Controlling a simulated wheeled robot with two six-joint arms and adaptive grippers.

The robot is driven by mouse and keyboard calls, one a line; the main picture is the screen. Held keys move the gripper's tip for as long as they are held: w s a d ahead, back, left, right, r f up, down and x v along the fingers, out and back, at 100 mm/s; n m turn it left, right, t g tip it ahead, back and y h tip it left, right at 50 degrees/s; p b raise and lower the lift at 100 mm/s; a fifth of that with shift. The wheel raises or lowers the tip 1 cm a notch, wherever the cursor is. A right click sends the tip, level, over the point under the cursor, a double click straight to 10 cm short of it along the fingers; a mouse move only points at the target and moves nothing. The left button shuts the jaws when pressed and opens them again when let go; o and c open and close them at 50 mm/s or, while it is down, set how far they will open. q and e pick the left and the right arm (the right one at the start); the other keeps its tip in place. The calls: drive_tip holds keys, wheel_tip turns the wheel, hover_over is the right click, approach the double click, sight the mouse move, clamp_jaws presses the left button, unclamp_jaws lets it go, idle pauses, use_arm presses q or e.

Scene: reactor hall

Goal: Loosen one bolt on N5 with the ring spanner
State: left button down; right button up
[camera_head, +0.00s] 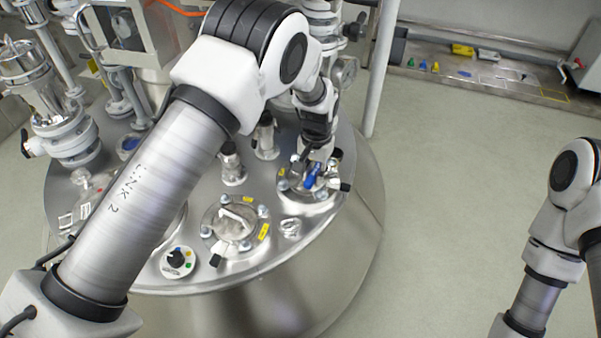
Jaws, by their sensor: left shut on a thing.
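My left gripper (314,166) reaches down over a round bolted flange (305,201) on the right side of the steel vessel lid. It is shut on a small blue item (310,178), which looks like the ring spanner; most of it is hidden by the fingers. Yellow labels and several bolts sit around this flange, but I cannot read whether it is N5. I cannot tell whether the spanner is around a bolt head. My right gripper is out of the picture; only its arm shows at the right edge.
A second bolted flange with a handle (236,221) lies to the left on the lid (270,250). Valves and pipes crowd the back left. A bench (480,80) with small coloured items runs along the back right. Floor between is clear.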

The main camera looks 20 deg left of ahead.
use_arm(q)
drive_tip(key=shift+d+f+n+b, duration=0.25)
drive_tip(key=shift+d+n+b, duration=0.15)
drive_tip(key=shift+d, duration=0.15)
drive_tip(key=shift+d+f+n+b, duration=0.2)
drive_tip(key=shift+d+n+b, duration=0.2)
drive_tip(key=shift+d, duration=0.1)
drive_tip(key=w+d+r+n+p, duration=0.1)
drive_tip(key=w+d+n, duration=0.5)
drive_tip(key=d+n, duration=0.4)
drive_tip(key=shift+d+n+h, duration=0.3)
drive_tip(key=shift+n, duration=0.6)
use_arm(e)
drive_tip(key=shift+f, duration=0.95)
